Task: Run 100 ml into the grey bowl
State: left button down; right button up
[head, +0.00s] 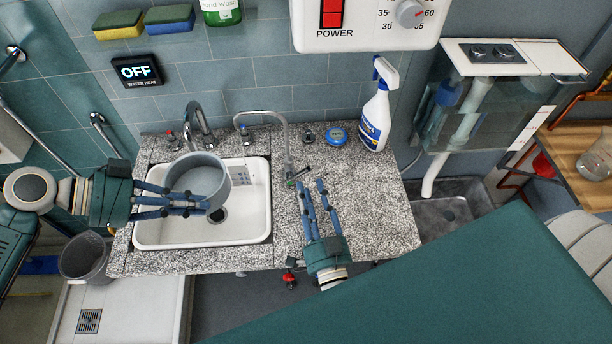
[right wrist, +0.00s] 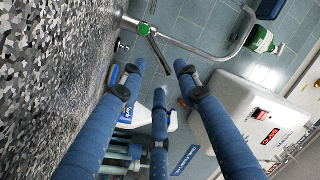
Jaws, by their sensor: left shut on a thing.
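The grey bowl (head: 225,178) is held over the white sink (head: 258,228), in front of the dark curved tap (head: 198,118). My left gripper (head: 205,202) is shut on its near wall. I cannot see inside the bowl well enough to tell its contents. A slim gooseneck tap (head: 284,135) stands right of the sink; its spout points left. Its green-marked dark lever (head: 299,176) also shows in the right wrist view (right wrist: 153,40). No running water shows. My right gripper (head: 312,190) is open and empty just in front of this lever, apart from it.
A spray bottle (head: 376,122) and a blue round device (head: 336,136) stand at the counter's back right. A display on the wall (head: 136,70) reads OFF. A white heater box (head: 365,22) hangs above. The speckled counter (head: 375,215) is clear at right.

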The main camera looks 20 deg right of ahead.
jog(key=s, duration=0.4)
jog(key=s+a, duration=0.1)
jog(key=shift+s+f, duration=0.35)
jog(key=shift+s, duration=0.05)
